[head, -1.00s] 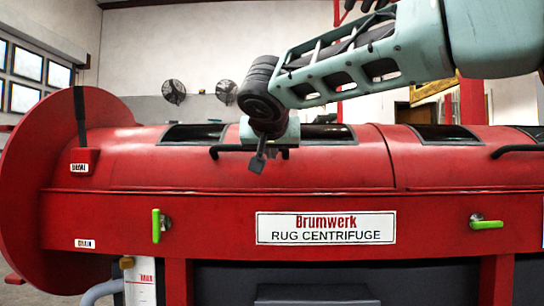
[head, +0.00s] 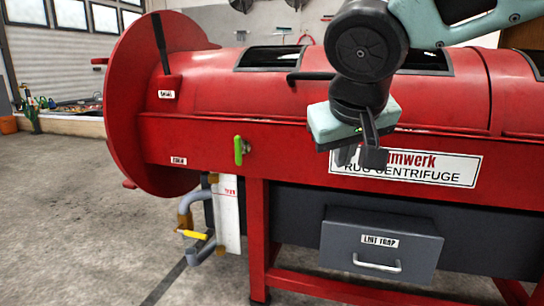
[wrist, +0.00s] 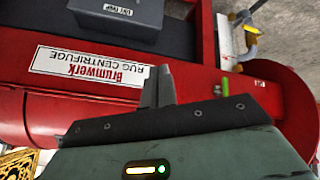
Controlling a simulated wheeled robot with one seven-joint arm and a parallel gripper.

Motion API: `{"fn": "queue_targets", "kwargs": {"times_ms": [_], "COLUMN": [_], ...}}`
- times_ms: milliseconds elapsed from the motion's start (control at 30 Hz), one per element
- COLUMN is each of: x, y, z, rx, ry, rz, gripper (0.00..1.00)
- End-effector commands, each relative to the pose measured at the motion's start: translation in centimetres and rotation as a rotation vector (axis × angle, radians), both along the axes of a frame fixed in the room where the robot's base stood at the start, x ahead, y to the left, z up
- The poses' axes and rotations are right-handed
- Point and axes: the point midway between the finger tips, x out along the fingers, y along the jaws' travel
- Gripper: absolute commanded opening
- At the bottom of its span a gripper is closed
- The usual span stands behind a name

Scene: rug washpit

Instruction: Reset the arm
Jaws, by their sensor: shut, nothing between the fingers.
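My gripper (head: 358,157) hangs at the end of my pale green arm in the head view, in front of the red rug centrifuge (head: 290,138). Its fingers point down, are shut and hold nothing. They cover the left part of the white name sign (head: 440,168). In the wrist view my gripper (wrist: 158,75) shows its dark fingers together, with the centrifuge (wrist: 55,108) and its sign (wrist: 90,72) behind them. I cannot tell how far the fingertips are from the machine.
The lint trap drawer (head: 340,250) with its white handle is below the gripper. A green lever (head: 239,150) and a pipe with a yellow handle (head: 193,234) are on the machine's left side. The concrete floor (head: 70,220) at left is clear.

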Motion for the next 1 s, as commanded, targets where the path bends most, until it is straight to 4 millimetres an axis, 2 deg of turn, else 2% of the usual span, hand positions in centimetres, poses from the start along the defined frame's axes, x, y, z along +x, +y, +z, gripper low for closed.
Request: {"fn": "queue_targets", "kwargs": {"times_ms": [33, 100, 200, 300, 500, 767, 967, 1000], "x": [-2.7, -6.3, -10.9, -14.9, -21.7, -21.5, -21.4, -21.4], "y": [-0.1, 0.0, -0.2, -0.7, -2.4, -2.1, -2.1, -2.1], "z": [-0.8, -3.4, -5.9, -7.6, -9.4, -4.5, 0.7, 2.0], "rx": [-0.02, -0.03, -0.03, -0.02, 0.014, 0.015, 0.014, 0.014], "ry": [0.114, 0.244, 0.387, 0.496, 0.651, 0.646, 0.646, 0.646], "rz": [0.069, 0.163, 0.272, 0.351, 0.465, 0.472, 0.472, 0.472], "gripper": [0.0, 0.0, 0.0, 0.0, 0.0, 0.0, 0.0, 0.0]}}
